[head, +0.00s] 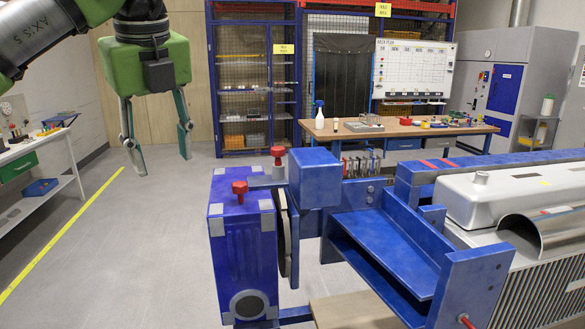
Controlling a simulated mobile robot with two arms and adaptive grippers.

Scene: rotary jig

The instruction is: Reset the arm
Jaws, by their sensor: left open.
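My left gripper (160,155) hangs from the top left, green, with its two fingers apart and pointing down. It is open and empty, over the floor, left of and apart from the blue rotary jig (390,240). The jig has a blue upright block (242,255) at its left end, with a red knob (240,189) on top and another red knob (278,153) behind it. A large silver metal part (500,205) lies on the jig at the right. My right gripper is not in view.
A wooden workbench (400,128) with a spray bottle (319,115) and small items stands behind the jig. A white table (30,150) is at the left. A yellow floor line (60,235) runs along the left. The grey floor left of the jig is clear.

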